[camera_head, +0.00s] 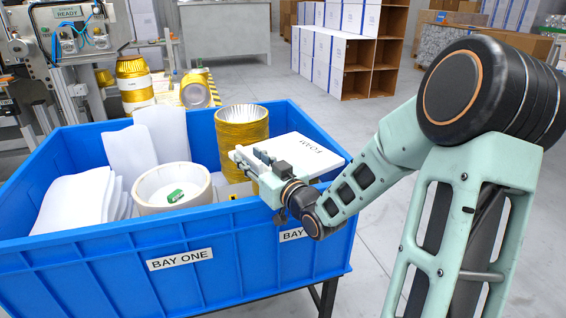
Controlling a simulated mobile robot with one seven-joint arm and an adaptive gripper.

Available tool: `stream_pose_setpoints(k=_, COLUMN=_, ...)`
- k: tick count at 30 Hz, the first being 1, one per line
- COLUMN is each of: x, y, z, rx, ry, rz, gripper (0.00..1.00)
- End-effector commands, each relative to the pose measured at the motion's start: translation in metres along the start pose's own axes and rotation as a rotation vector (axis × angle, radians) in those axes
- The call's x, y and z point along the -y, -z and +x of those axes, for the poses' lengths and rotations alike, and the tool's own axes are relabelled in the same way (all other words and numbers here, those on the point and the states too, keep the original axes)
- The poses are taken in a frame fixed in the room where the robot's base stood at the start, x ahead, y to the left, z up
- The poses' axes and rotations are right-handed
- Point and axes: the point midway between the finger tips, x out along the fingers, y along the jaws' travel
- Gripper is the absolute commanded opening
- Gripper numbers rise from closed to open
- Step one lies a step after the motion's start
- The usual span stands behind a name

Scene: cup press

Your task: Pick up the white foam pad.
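The white foam pad (315,150) is a flat block with dark lettering on its top face. It sits at the right end of the blue bin marked BAY ONE (182,259), tilted in the picture. My gripper (250,160) is over the front right part of the bin, at the pad's left and front side. It overlaps the pad's near edge in the picture, so that edge is partly hidden. I cannot tell whether the gripper touches the pad, or whether its fingers are apart or closed.
In the bin, a gold ribbed cylinder (242,130) stands just behind my gripper. A white ring (165,190) with a small green piece (175,196) and several white sheets (75,203) lie left. The bin walls enclose the gripper's area. Shelving with boxes (345,60) stands behind.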

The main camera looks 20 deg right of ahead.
Motion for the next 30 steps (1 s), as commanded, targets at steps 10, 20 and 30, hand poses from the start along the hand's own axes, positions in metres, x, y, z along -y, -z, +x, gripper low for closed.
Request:
stream_pose_setpoints(k=10, x=-0.0005, y=0.0007, z=0.0134, rx=0.000, ry=-0.001, rz=0.000, gripper=0.32)
stream_pose_setpoints(k=20, x=-0.0004, y=0.0007, z=0.0132, rx=0.000, ry=-0.001, rz=0.000, gripper=0.00)
stream_pose_setpoints(k=30, x=-0.0003, y=0.0023, z=0.0137, rx=0.000, ry=-0.001, rz=-0.001, gripper=0.00)
